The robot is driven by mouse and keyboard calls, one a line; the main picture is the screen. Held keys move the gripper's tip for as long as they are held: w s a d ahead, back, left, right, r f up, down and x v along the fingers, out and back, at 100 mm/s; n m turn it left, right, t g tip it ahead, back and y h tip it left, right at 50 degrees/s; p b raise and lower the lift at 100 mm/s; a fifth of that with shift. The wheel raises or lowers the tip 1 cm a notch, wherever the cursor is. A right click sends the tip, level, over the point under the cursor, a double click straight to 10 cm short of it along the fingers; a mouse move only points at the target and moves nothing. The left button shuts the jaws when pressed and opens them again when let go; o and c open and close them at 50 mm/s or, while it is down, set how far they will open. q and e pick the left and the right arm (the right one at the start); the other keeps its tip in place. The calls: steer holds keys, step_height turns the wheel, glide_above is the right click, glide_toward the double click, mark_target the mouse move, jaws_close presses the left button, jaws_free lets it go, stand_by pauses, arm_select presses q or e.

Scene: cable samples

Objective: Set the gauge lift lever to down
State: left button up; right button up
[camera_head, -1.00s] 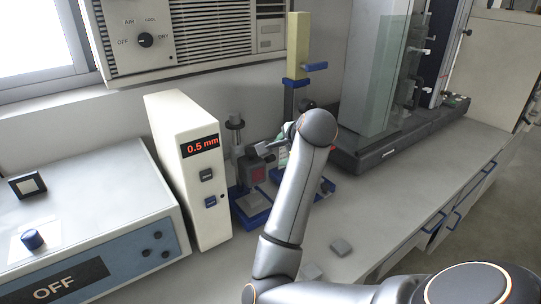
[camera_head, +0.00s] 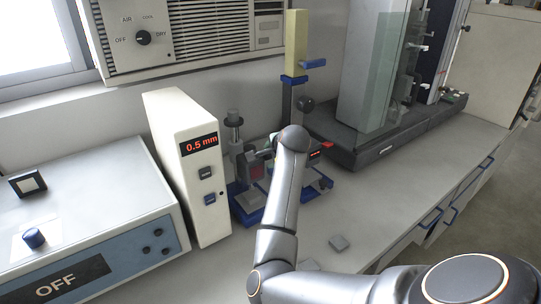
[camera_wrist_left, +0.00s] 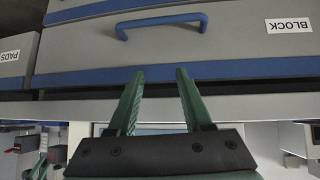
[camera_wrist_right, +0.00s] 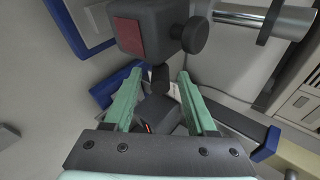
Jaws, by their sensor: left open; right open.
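The gauge with a blue base (camera_head: 250,202) stands right of the white readout box (camera_head: 200,165) that shows 0.5 mm. My right arm covers part of it. In the right wrist view, a dark gauge block (camera_wrist_right: 165,22) with a red panel and a round knob (camera_wrist_right: 195,35) is just beyond my open right gripper (camera_wrist_right: 158,75). A small dark piece (camera_wrist_right: 158,78) shows between its green fingertips; I cannot tell whether it is the lift lever, or whether it is touched. My left gripper (camera_wrist_left: 160,72) is open and empty, facing drawers.
A yellow-topped post (camera_head: 296,45) with a blue handle rises behind my right arm. A glass-fronted stand (camera_head: 375,70) is at the back right. A grey box marked OFF (camera_head: 90,210) is at left.

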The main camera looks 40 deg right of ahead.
steer(key=shift+c, duration=0.4)
jaws_close()
stand_by(0.9)
